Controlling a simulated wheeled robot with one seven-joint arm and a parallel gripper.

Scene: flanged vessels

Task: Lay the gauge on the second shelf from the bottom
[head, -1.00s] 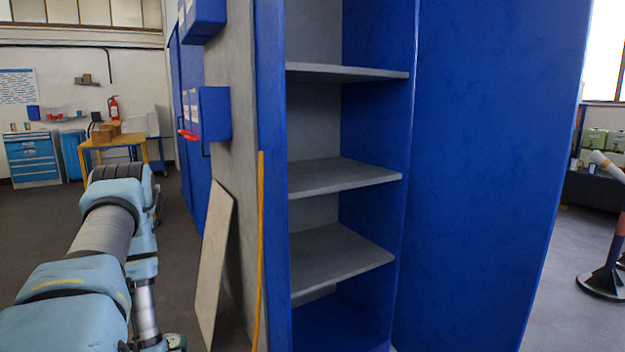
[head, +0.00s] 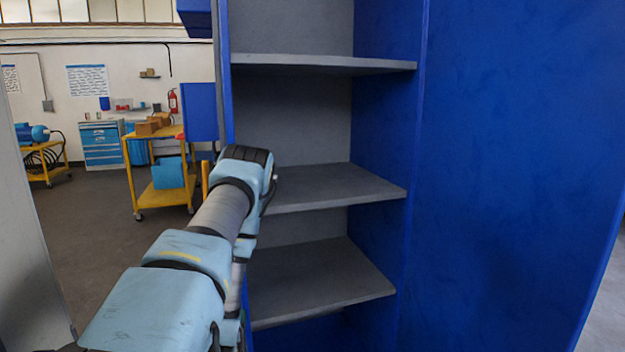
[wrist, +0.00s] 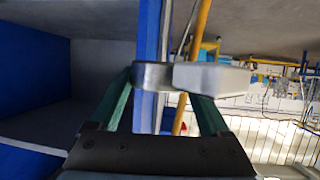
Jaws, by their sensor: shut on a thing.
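The gauge (wrist: 205,78), a small grey and white piece, is held between the green fingers of my gripper (wrist: 165,88) in the wrist view. My gripper is shut on it. In the head view my gripper and the gauge are hidden behind my arm. The open blue cabinet shows three grey shelves: an upper one (head: 320,64), a middle one (head: 335,187) and a lower one (head: 320,283). All three look empty. The cabinet's bottom is mostly hidden. My arm reaches toward the cabinet's left edge, at about the middle shelf's height.
A blue door panel (head: 520,170) stands open on the right of the cabinet. A yellow cart (head: 160,195) and a blue drawer unit (head: 102,145) stand further back. Open floor lies at the left.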

